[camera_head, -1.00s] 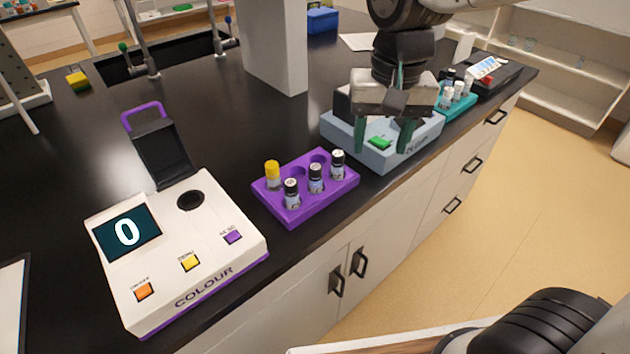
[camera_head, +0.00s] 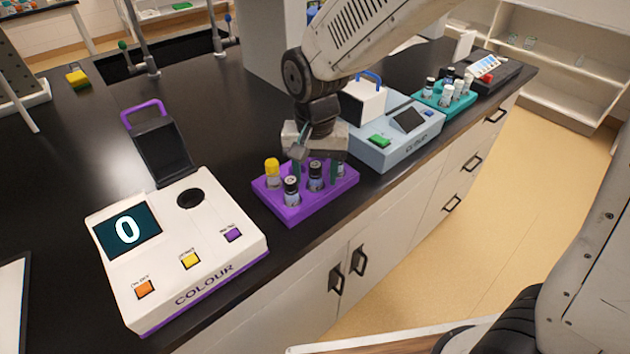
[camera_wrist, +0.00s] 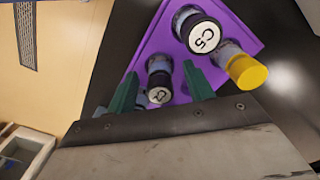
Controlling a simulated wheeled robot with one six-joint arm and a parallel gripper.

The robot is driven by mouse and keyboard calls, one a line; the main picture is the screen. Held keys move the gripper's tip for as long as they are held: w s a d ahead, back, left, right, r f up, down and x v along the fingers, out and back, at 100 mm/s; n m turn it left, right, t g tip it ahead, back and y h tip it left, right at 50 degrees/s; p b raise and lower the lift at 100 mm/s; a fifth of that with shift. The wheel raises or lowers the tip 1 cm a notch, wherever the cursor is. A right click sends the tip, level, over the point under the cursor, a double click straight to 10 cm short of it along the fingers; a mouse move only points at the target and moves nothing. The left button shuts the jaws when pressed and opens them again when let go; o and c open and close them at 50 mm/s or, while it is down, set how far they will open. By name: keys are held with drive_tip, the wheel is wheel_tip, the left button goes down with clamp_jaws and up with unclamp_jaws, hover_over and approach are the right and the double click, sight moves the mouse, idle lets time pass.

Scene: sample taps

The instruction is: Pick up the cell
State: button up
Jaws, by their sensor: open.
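Several small vials, likely the cells, stand upright in a purple rack (camera_head: 284,213). One has a yellow cap (camera_head: 272,172); the dark-capped ones include a front vial (camera_head: 291,190) and a middle vial (camera_head: 316,177). My gripper (camera_head: 318,166) is open, pointing down over the rack's right part. In the wrist view its green fingers (camera_wrist: 160,80) stand on either side of a dark-capped vial (camera_wrist: 159,79) with a white top label. A vial labelled C5 (camera_wrist: 204,36) and the yellow-capped vial (camera_wrist: 246,71) are outside the fingers. The right rear vial is partly hidden by a finger.
A white COLOUR meter (camera_head: 205,262) with an open lid reads 0 at left. A grey-blue meter (camera_head: 375,155) stands right of the rack. Beyond it is a teal rack (camera_head: 435,102) of vials. The rack is near the bench's front edge.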

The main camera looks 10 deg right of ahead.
drive_tip(key=shift+f, duration=0.25)
drive_tip(key=c, duration=0.9)
drive_tip(key=shift+r, duration=0.1)
